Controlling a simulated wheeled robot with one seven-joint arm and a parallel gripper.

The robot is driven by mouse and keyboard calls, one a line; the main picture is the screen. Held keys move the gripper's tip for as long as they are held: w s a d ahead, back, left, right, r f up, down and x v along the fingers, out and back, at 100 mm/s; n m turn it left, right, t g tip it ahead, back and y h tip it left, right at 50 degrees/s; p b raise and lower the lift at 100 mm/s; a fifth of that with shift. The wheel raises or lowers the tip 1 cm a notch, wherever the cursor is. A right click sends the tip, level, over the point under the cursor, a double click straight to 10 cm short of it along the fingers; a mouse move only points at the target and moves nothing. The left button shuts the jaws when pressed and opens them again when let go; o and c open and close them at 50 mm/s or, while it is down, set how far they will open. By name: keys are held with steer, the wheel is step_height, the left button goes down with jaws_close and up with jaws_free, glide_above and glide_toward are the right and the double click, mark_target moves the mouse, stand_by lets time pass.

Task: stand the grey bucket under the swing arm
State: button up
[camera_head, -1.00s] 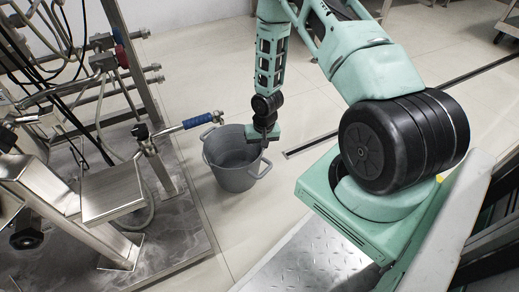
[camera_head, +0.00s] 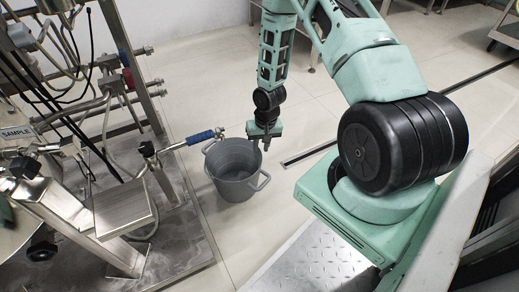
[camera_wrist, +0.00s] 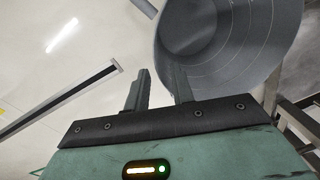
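The grey bucket (camera_head: 232,172) stands upright on the pale floor in the head view, with a loop handle on each side. The swing arm (camera_head: 182,143) is a metal bar with a blue grip reaching from the frame on the left; its tip shows by the bucket's far left rim. Whether it overhangs the bucket I cannot tell. My gripper (camera_head: 262,145) points down at the bucket's far right rim. In the wrist view my gripper (camera_wrist: 161,85) has its fingers apart, with floor showing between. The right finger overlaps the edge of the bucket (camera_wrist: 225,45); contact is unclear.
A metal frame with pipes and hoses (camera_head: 125,75) stands on a grey base plate (camera_head: 180,235) left of the bucket. A dark floor drain (camera_head: 308,153) runs behind to the right. Open floor lies around the bucket's front and right.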

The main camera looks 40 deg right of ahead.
steer(key=s+a+r+n+p, duration=0.1)
steer(key=a+r+n, duration=0.2)
steer(key=a+r, duration=0.8)
steer(key=s+a+r+n+p, duration=0.1)
steer(key=a+r+n, duration=0.3)
steer(key=a+r, duration=0.65)
steer(key=s+a+r+n, duration=0.3)
steer(key=s+a+r, duration=0.1)
steer(key=s+r, duration=0.3)
steer(key=s+a+r+n, duration=0.3)
steer(key=s+r, duration=0.4)
steer(key=s, duration=0.4)
steer(key=shift+a+n+g+h, duration=0.3)
steer(key=shift+a+g, duration=0.1)
steer(key=shift+a, duration=0.15)
